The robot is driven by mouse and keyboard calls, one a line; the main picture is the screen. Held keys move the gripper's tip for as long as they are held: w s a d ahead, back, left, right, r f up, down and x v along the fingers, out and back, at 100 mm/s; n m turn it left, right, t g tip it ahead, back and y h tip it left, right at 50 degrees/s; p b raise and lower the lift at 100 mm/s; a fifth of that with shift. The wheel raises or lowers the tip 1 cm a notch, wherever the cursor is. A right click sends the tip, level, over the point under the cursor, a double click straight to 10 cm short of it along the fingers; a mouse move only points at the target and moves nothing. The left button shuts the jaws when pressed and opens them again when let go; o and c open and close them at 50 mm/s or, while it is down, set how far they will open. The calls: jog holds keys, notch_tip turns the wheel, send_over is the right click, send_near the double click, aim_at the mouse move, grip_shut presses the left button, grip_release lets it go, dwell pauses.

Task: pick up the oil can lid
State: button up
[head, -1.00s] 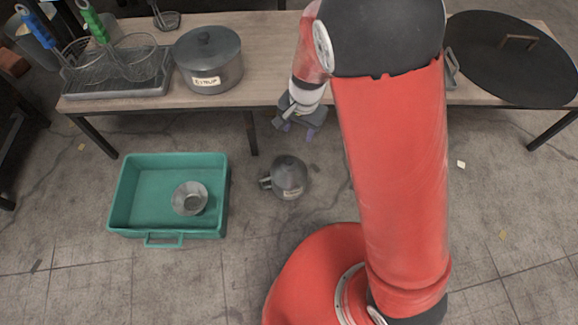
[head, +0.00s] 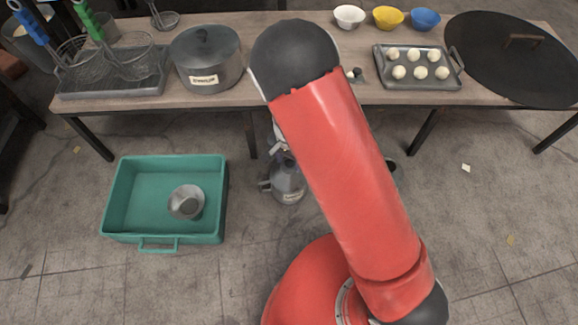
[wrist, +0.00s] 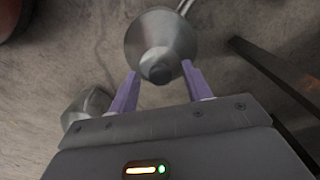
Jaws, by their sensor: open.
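The grey metal oil can (head: 288,188) stands on the floor right of the green tray, its handle on the left, partly hidden by my arm. In the wrist view the can (wrist: 158,28) is seen from above as a cone, with a small dark lid (wrist: 158,70) at its tip. My gripper (wrist: 160,68) is open, with its two purple fingers on either side of the lid. A gap shows on each side. I cannot tell the height of the fingertips against the lid.
The green tray (head: 116,195) on the floor holds a metal funnel-like piece (head: 186,202). A table (head: 300,97) with a pot (head: 207,60) and dough tray (head: 450,77) stands behind. Another metal thing (wrist: 88,106) lies beside my left finger in the wrist view.

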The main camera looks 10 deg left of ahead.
jog(key=shift+c, duration=0.3)
jog(key=c, duration=1)
jog(key=shift+r, duration=0.15)
